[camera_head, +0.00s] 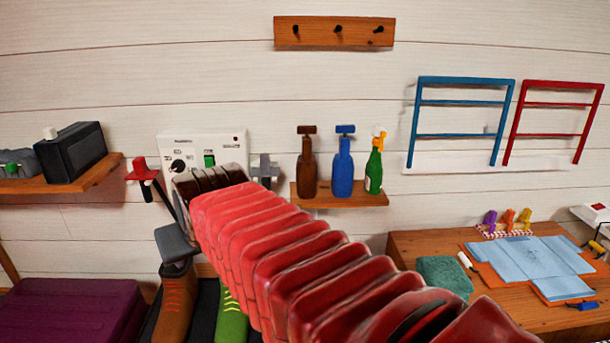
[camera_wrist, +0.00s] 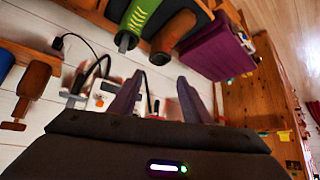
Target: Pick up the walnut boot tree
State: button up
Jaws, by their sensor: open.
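The walnut boot tree (camera_head: 306,162) looks to be the dark brown, bottle-shaped piece with a crossbar top, upright at the left end of a small wall shelf. In the wrist view a brown piece of that shape (camera_wrist: 32,90) shows at the left edge, turned by the camera's tilt. My gripper (camera_wrist: 160,82) is open with nothing between its fingers. It points toward the white control box and lies apart from the boot tree, to its left in the head view.
A blue boot tree (camera_head: 343,165) and a green bottle-like piece (camera_head: 374,168) share the wall shelf (camera_head: 350,200). The white control box (camera_head: 208,148) is left of it. Brown and green boots (camera_head: 176,300) stand below, beside a purple padded block (camera_head: 75,310). A wooden table (camera_head: 420,243) is right.

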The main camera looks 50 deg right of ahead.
jog(key=w+d+r+m+h, duration=0.2)
jog(key=d+r, duration=0.1)
jog(key=d, duration=0.5)
jog(key=w+d+r+m+h, duration=0.1)
jog(key=w+d+r, duration=0.2)
jog(key=d, duration=0.5)
jog(key=m+h, duration=0.3)
jog(key=h, duration=0.1)
send_near(307, 143)
jog(key=v, duration=0.3)
jog(key=shift+s+a+f, duration=0.1)
jog(key=shift+s+a, duration=0.1)
jog(key=x, duration=0.8)
jog(key=shift+w+d, duration=0.1)
jog(key=shift+w, duration=0.15)
jog(key=shift+w+d+f, duration=0.1)
jog(key=shift+x, duration=2.5)
jog(key=shift+d, duration=0.15)
